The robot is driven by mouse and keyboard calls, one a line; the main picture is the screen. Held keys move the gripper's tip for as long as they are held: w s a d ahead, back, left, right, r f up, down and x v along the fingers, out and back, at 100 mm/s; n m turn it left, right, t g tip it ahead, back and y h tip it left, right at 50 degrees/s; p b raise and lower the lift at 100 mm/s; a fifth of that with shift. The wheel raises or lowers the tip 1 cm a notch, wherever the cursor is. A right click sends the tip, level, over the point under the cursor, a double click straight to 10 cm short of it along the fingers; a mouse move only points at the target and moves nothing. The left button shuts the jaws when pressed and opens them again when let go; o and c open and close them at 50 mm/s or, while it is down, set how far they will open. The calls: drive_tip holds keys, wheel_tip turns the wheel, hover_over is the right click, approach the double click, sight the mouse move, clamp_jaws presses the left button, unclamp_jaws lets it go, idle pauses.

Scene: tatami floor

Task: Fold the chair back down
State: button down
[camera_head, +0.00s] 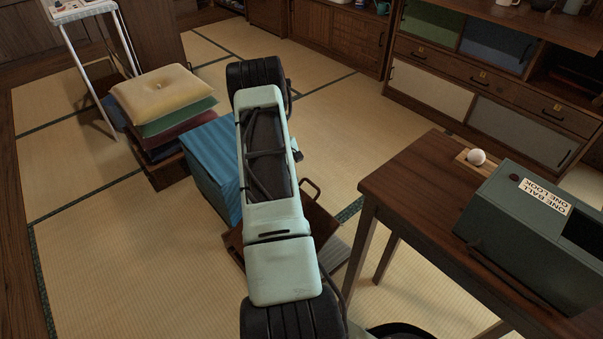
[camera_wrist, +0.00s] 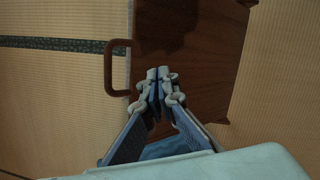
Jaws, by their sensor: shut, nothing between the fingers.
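The chair appears as a low dark wooden piece (camera_head: 322,222) with blue striped fabric (camera_head: 208,165) standing up at its left, partly hidden behind my arm. A curved wooden loop (camera_head: 312,188) sticks out at its right side. In the wrist view a dark wooden panel of it (camera_wrist: 205,55) fills the upper middle, with the brown loop (camera_wrist: 110,68) at its left. A bit of blue shows below the fingers. My gripper (camera_wrist: 158,76) is shut and empty, its tips over the panel's lower left part. I cannot tell if they touch it. My arm hides the gripper in the head view.
A stack of cushions (camera_head: 165,92) stands left of the blue fabric, near a white-legged stand (camera_head: 98,75). A wooden table (camera_head: 415,178) at the right holds a green box (camera_head: 500,220) and a white ball (camera_head: 477,157). Cabinets line the back. Tatami is open at front left.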

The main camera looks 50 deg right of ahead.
drive_tip(key=s+a+f+n+g+h+p, duration=0.1)
drive_tip(key=a+f+n+h+p, duration=0.15)
drive_tip(key=a+f+n, duration=0.2)
drive_tip(key=n+t+h+p, duration=0.35)
drive_tip(key=n+h, duration=0.35)
drive_tip(key=n, duration=0.3)
approach(305, 180)
drive_tip(key=shift+g+y, duration=0.25)
drive_tip(key=shift+g, duration=0.2)
drive_tip(key=b+x, duration=0.1)
drive_tip(key=x, duration=0.1)
drive_tip(key=b+x, duration=0.1)
drive_tip(key=x, duration=0.1)
drive_tip(key=b+x, duration=0.1)
drive_tip(key=x, duration=0.1)
drive_tip(key=shift+w+d, duration=0.3)
drive_tip(key=shift+d, duration=0.15)
drive_tip(key=shift+f, duration=0.1)
